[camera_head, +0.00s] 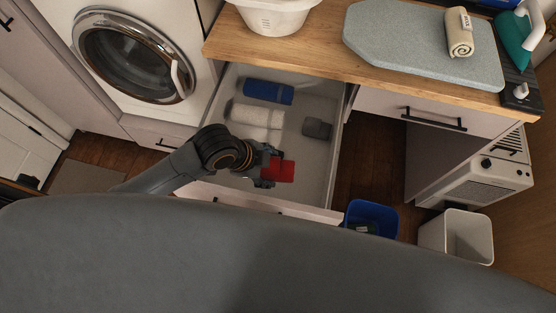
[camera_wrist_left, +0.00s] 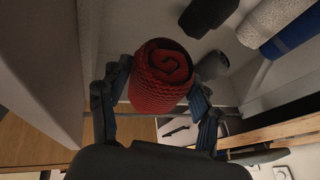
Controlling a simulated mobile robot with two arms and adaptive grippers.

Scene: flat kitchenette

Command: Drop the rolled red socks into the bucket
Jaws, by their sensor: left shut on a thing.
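The rolled red socks (camera_head: 278,170) are between the fingers of my left gripper (camera_head: 265,172), above the front part of the open drawer. In the left wrist view, the red roll (camera_wrist_left: 162,75) shows its spiral end, with one finger on each side. A blue bucket (camera_head: 358,211) stands on the floor to the right of the drawer, with something dark inside. A white open bin (camera_head: 482,222) stands further right. I cannot tell which of these is the bucket meant. My right gripper is not in view.
The open drawer (camera_head: 322,165) holds a blue roll (camera_head: 267,91), white rolls (camera_head: 249,116) and a dark grey roll (camera_head: 317,128). A white heater (camera_head: 487,183) stands behind the bin.

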